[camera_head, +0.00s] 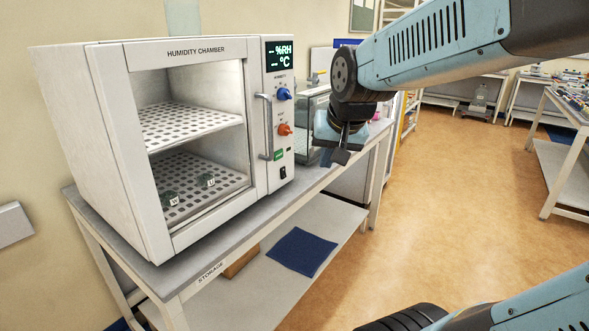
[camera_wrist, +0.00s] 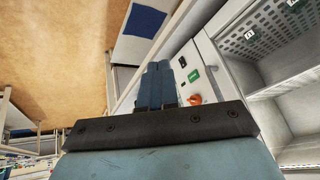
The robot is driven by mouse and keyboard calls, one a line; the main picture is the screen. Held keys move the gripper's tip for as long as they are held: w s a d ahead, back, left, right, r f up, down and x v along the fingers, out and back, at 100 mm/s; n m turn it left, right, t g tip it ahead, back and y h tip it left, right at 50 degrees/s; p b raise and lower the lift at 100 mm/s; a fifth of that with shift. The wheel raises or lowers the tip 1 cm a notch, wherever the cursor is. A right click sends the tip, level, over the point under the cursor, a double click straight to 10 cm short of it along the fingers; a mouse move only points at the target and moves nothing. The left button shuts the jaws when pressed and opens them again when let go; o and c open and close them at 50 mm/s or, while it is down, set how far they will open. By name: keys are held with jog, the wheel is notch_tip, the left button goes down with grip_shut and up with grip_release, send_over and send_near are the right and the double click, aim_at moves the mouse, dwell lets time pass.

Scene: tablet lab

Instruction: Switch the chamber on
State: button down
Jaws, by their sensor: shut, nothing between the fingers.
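The white humidity chamber (camera_head: 190,52) stands on a bench at the left in the head view. Its display (camera_head: 280,54) shows dashes before %RH and °C.
The bench (camera_head: 190,284) has a lower shelf with a blue mat (camera_head: 302,251). A glass-sided box (camera_head: 312,115) stands behind my gripper. Two perforated racks are inside the chamber, the lower one (camera_head: 185,170) bearing small labelled items. Open floor (camera_head: 450,190) lies to the right.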

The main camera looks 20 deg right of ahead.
jog(key=s+n, duration=0.3)
jog(key=s, duration=0.7)
jog(key=shift+a+r, duration=0.3)
jog(key=shift+r, duration=0.05)
